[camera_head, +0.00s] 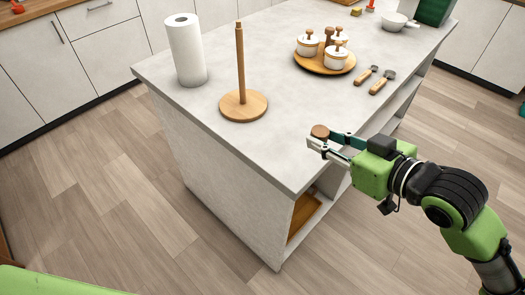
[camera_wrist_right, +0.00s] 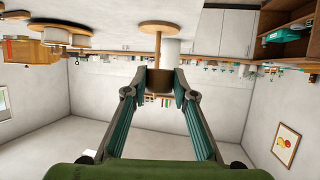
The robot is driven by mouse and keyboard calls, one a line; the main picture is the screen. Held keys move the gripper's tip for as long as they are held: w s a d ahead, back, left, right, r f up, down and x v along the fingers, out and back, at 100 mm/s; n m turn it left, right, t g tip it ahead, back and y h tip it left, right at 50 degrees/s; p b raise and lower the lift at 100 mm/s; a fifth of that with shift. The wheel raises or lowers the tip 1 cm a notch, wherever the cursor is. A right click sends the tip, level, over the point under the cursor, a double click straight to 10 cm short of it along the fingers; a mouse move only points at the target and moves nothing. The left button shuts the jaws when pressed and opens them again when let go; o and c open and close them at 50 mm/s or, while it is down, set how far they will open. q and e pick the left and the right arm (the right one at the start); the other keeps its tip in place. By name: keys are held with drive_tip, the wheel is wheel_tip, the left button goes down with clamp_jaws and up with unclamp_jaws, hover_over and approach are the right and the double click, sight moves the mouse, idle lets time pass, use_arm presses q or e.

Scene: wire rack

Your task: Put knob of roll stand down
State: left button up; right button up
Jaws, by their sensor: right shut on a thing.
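The knob (camera_head: 320,131) is a small round brown wooden piece. My right gripper (camera_head: 322,142) is shut on it, near the island's right edge; I cannot tell the exact height above the top. In the right wrist view, which looks upside down, the knob (camera_wrist_right: 158,82) sits between the fingertips (camera_wrist_right: 160,88). The wooden roll stand (camera_head: 242,105), a round base with an upright post, stands on the island to the left of the gripper. It also shows in the wrist view (camera_wrist_right: 160,29) beyond the knob. My left gripper is not in view.
A white paper roll (camera_head: 186,50) stands upright left of the stand. A round wooden tray (camera_head: 301,62) holds several white lidded jars. Two wooden-handled utensils (camera_head: 374,80) lie beside it. The island top (camera_head: 240,150) is clear in front of the stand.

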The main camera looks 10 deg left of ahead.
drive_tip(key=shift+f, duration=0.15)
drive_tip(key=p, duration=0.2)
hover_over(291, 145)
drive_tip(key=s, duration=0.1)
drive_tip(key=f, duration=0.9)
drive_tip(key=shift+d, duration=0.25)
drive_tip(key=shift+w+a+f, duration=0.2)
drive_tip(key=shift+w+f, duration=0.1)
drive_tip(key=shift+f, duration=0.15)
wheel_tip(291, 145, down, 3)
drive_tip(key=shift+w+p, duration=0.1)
drive_tip(key=shift+p, duration=0.2)
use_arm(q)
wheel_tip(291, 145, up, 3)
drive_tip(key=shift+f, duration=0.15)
use_arm(e)
drive_tip(key=shift+f, duration=0.15)
